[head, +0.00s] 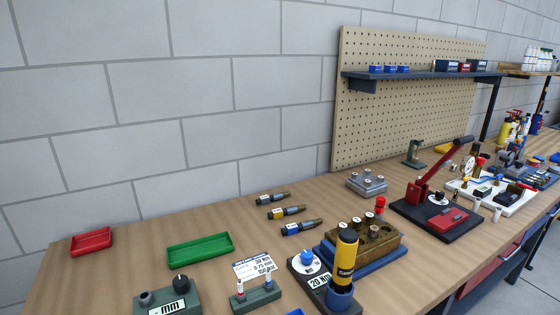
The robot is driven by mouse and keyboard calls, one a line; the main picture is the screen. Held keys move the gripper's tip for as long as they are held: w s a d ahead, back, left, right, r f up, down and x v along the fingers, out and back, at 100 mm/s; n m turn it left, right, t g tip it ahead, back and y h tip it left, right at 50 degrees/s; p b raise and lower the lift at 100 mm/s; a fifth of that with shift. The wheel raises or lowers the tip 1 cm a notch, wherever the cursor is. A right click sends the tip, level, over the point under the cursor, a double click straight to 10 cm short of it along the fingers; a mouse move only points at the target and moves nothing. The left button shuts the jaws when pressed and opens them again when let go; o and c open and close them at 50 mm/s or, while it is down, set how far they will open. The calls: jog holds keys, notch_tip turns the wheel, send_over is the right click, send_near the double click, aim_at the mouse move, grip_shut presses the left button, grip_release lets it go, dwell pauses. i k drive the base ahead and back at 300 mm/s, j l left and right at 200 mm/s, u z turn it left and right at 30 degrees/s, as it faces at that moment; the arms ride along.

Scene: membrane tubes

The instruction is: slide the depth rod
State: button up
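My gripper is not in view. I cannot tell for certain which thing is the depth rod. A green-grey block (167,298) at the bottom left of the bench has a black knob (181,283), a grey socket and a white label reading "- MM". Beside it, a small green stand (262,298) holds two short upright pins with coloured tips. No sliding rod can be made out clearly on either one at this size.
The wooden bench (130,262) runs along a grey block wall. Red (91,241) and green (200,250) trays lie at left. A tall black-and-yellow tool (345,258) stands upright at front centre. A red lever press (437,190) stands right. Bare bench lies between the trays.

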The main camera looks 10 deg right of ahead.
aim_at(418, 141)
jog(key=i+l+z, duration=0.15)
jog(key=i+z, duration=0.3)
jog(key=i, duration=0.25)
jog(key=i+j+z, duration=0.1)
jog(key=i+z, duration=0.4)
jog(key=i, duration=0.2)
jog(key=i+l, duration=0.1)
jog(key=l, duration=0.25)
jog(key=i+l+z, duration=0.1)
jog(key=l, duration=0.25)
jog(key=i+l+z, duration=0.1)
jog(key=l, duration=0.25)
jog(key=i+l, duration=0.1)
jog(key=l, duration=0.2)
